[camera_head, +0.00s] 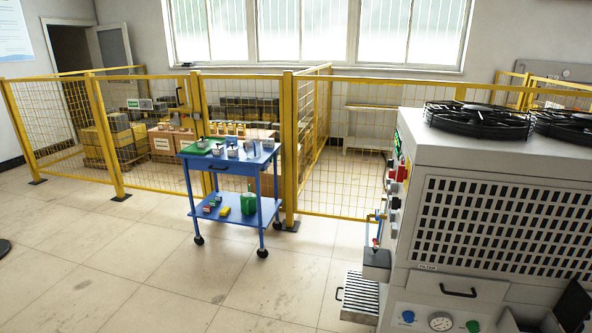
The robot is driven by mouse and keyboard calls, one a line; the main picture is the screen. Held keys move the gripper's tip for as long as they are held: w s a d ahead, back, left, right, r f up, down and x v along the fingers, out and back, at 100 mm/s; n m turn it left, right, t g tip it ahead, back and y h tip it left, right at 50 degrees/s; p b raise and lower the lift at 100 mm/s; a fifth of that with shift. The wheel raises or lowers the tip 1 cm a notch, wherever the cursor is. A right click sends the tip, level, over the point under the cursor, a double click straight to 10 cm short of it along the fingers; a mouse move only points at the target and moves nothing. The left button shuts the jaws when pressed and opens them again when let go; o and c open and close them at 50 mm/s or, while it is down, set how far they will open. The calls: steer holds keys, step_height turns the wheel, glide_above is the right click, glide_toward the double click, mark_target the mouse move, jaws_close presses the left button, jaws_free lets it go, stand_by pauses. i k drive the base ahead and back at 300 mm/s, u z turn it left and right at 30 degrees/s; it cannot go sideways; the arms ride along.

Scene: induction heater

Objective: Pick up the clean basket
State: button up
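I cannot single out a clean basket for certain. A metal slatted tray (360,293) with a dark handle sticks out low from the front of the grey machine (505,218) at the right. Whether it is a basket is not clear. A blue trolley (219,165) stands left of centre, with several small grey containers (233,151) and a green item (196,147) on its top; they are too small to tell apart. My gripper is not in view.
Yellow mesh fencing (240,110) runs behind the trolley, with boxes on pallets (125,140) beyond it. The lower shelf (238,209) of the trolley holds a green bottle (249,203) and small coloured items.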

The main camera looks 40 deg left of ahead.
mark_target(232, 150)
steer(key=u, duration=0.5)
steer(key=k, duration=0.6)
steer(key=u, duration=1.1)
steer(key=i, duration=0.85)
steer(key=u, duration=0.7)
steer(key=i, duration=1.8)
steer(key=z, duration=0.3)
